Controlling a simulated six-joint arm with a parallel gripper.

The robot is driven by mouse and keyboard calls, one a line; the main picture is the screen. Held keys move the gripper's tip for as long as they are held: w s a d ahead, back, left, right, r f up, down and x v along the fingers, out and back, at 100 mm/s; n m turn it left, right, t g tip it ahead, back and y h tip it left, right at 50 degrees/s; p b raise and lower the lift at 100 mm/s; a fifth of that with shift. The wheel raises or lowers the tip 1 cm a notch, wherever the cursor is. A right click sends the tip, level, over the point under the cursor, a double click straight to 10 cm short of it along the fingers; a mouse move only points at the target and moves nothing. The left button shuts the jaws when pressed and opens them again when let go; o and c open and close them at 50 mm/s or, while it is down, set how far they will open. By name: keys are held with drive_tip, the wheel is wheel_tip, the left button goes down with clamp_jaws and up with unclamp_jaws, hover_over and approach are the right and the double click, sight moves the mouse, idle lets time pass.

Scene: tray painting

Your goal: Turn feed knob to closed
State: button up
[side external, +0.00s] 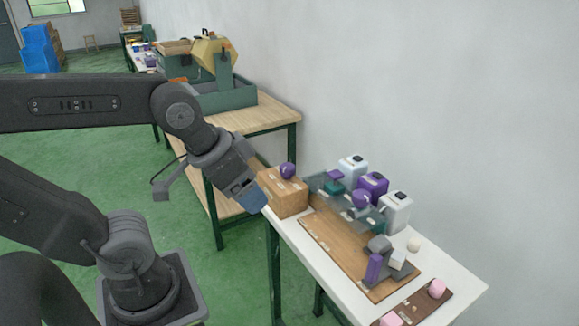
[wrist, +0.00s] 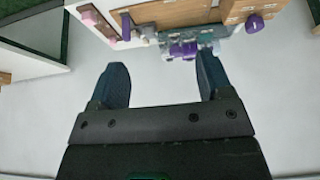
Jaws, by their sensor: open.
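A purple knob (side external: 288,171) sits on top of a wooden box (side external: 287,197) at the left end of the white table. A second purple knob-like part (side external: 361,200) is on the grey unit further right. I cannot tell from labels which one is the feed knob. My gripper (side external: 252,197) is in the air left of the wooden box, pointing down and right, apart from both knobs. In the wrist view my gripper (wrist: 163,72) has its two blue fingers wide apart with nothing between them. The box knob (wrist: 254,23) shows at the top right there.
In front is a wooden board (side external: 330,244) with a purple upright block (side external: 374,267) and grey parts. Pink pieces (side external: 437,288) lie at the near end. A wall stands behind.

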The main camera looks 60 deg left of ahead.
idle(0.3)
drive_tip(key=w+a+r+g, duration=0.1)
drive_tip(key=w+a+r, duration=0.2)
drive_tip(key=w, duration=0.3)
drive_tip(key=n+g, duration=0.2)
drive_tip(key=g, duration=0.3)
hover_over(287, 166)
wheel_tip(287, 166, down, 5)
drive_tip(key=shift+m, duration=0.3)
wheel_tip(287, 166, down, 14)
drive_tip(key=shift+w+r, duration=0.1)
drive_tip(key=shift+c, duration=0.5)
drive_tip(key=c, duration=0.8)
